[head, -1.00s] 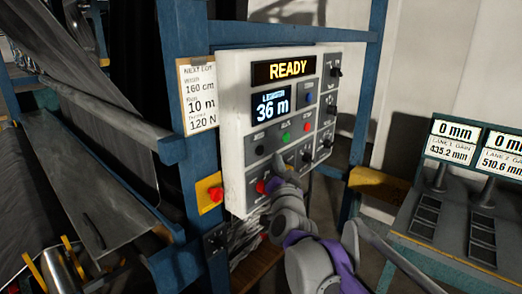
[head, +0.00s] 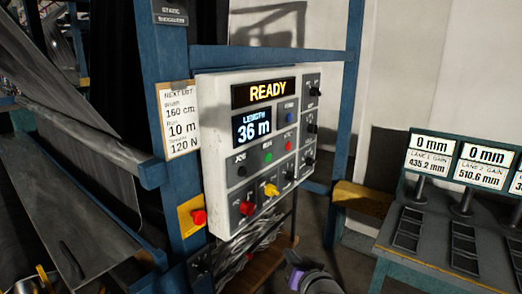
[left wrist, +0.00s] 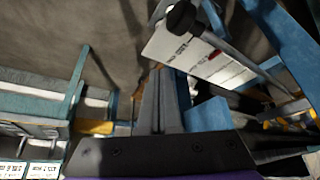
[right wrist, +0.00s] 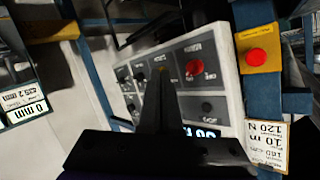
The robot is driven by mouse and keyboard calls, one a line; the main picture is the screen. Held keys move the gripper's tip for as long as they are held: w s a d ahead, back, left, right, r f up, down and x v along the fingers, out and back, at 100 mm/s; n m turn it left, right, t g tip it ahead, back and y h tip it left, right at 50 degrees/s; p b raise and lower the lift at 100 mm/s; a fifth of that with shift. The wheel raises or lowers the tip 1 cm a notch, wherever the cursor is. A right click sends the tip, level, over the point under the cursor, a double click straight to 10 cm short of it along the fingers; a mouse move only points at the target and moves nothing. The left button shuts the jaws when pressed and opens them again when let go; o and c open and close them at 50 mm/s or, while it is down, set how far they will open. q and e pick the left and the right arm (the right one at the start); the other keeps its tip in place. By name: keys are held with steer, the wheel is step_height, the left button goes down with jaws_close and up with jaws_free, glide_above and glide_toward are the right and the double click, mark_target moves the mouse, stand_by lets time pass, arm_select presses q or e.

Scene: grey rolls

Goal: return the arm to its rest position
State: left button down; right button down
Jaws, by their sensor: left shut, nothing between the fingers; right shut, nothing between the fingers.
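My right arm (head: 308,278) shows at the bottom of the head view, low and in front of the control panel (head: 225,85), apart from it. In the right wrist view my right gripper (right wrist: 157,78) is shut and empty, with the panel and its knobs behind it. My left gripper (left wrist: 160,75) is shut and empty in the left wrist view. The left arm is out of the head view. The panel display (head: 265,93) reads READY and the length display (head: 252,127) reads 36 m.
A blue frame (head: 170,100) carries the panel and a red stop button (head: 198,217) on a yellow plate. A paper lot card (head: 180,119) hangs beside it. A bench with gauge displays (head: 487,154) stands at the right. Dark sheet material (head: 70,130) fills the left.

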steer(key=s+d+f+g+h, duration=0.1)
steer(key=s+d+f+g, duration=0.3)
steer(key=s+f, duration=0.6)
steer(key=s+d+f+n+g+h, duration=0.1)
steer(key=s+d+f+g+h, duration=0.1)
steer(key=s+d+f+g, duration=0.2)
steer(key=s+d+f, duration=0.3)
steer(key=s+f, duration=0.4)
steer(key=s, duration=0.3)
steer(key=shift+s+f+n+h, duration=0.15)
steer(key=shift+s+n+h, duration=0.15)
steer(key=shift+s, duration=0.05)
steer(key=shift+d, duration=0.1)
